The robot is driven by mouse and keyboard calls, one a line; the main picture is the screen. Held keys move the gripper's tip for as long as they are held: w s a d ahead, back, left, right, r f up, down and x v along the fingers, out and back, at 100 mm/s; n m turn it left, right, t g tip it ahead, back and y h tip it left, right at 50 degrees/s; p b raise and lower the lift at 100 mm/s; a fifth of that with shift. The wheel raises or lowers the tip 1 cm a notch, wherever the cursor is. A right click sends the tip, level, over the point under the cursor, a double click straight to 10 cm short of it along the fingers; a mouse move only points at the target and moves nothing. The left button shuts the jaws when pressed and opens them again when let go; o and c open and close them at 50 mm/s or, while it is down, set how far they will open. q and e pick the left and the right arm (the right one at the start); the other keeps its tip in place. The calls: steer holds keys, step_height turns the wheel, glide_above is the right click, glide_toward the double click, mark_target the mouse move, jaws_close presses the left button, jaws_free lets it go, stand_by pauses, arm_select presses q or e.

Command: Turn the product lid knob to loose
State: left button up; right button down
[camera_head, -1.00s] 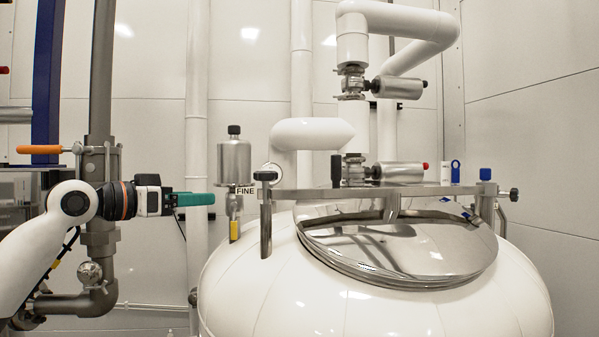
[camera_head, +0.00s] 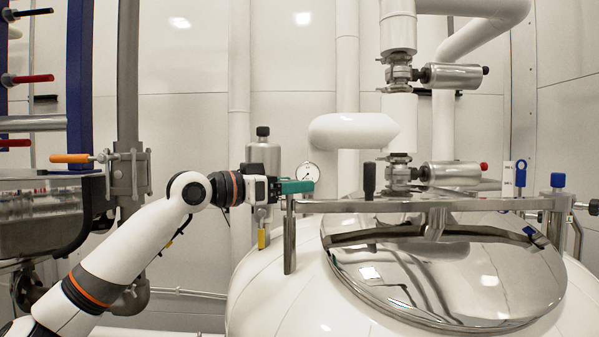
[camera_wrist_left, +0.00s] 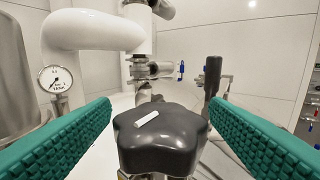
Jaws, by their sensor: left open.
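My left gripper (camera_head: 296,187) is open, with green ribbed fingers, at the left end of the steel bar above the tank lid. In the left wrist view, a black lobed knob (camera_wrist_left: 165,135) with a white mark on top sits between the two fingers (camera_wrist_left: 163,100). I cannot tell whether either finger touches it. In the head view the gripper hides this knob. The polished round product lid (camera_head: 450,275) lies on the white tank (camera_head: 300,305) below the bar (camera_head: 405,205). My right gripper is not in view.
A black upright handle (camera_head: 369,180) stands on the bar to the right of the gripper. A pressure gauge (camera_head: 308,172) and a steel canister (camera_head: 263,155) are close behind the gripper. A white pipe elbow (camera_head: 350,131) hangs above. Valves (camera_head: 450,173) stand over the lid.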

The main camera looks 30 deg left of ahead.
arm_select(q)
steer(key=shift+p+x, duration=0.4)
steer(key=shift+x, duration=0.7)
steer(key=shift+s+a, duration=0.1)
steer(key=shift+c, duration=0.9)
steer(key=c, duration=0.8)
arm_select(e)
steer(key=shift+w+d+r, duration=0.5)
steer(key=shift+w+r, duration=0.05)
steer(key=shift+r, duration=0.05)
